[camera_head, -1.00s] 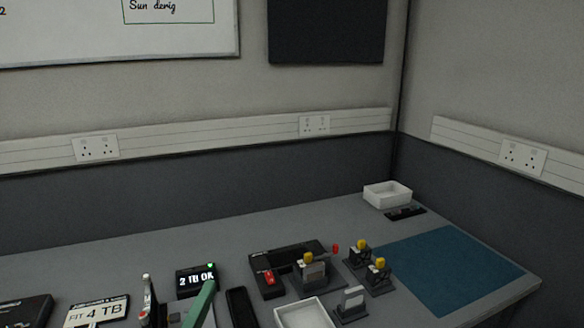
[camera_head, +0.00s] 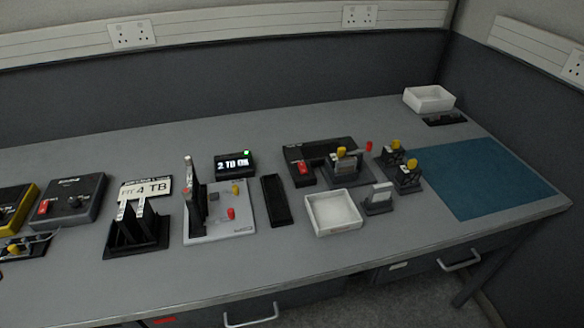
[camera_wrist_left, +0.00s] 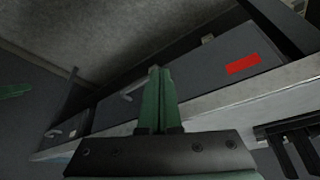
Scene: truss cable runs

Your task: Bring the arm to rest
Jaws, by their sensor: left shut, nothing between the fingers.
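My left gripper (camera_wrist_left: 157,72) shows in the left wrist view, its two green fingers pressed together with nothing between them. It is near the underside and front edge of the desk (camera_wrist_left: 215,113), with a grey drawer front (camera_wrist_left: 195,72) bearing a red label behind it. No arm or gripper of mine shows in the head view.
The desk (camera_head: 330,262) carries a black slotted stand (camera_head: 137,235), a grey board with an upright part (camera_head: 218,225), a small display (camera_head: 235,163), a white tray (camera_head: 333,212) and a blue mat (camera_head: 487,178). Drawer handles (camera_head: 250,317) project below the front edge.

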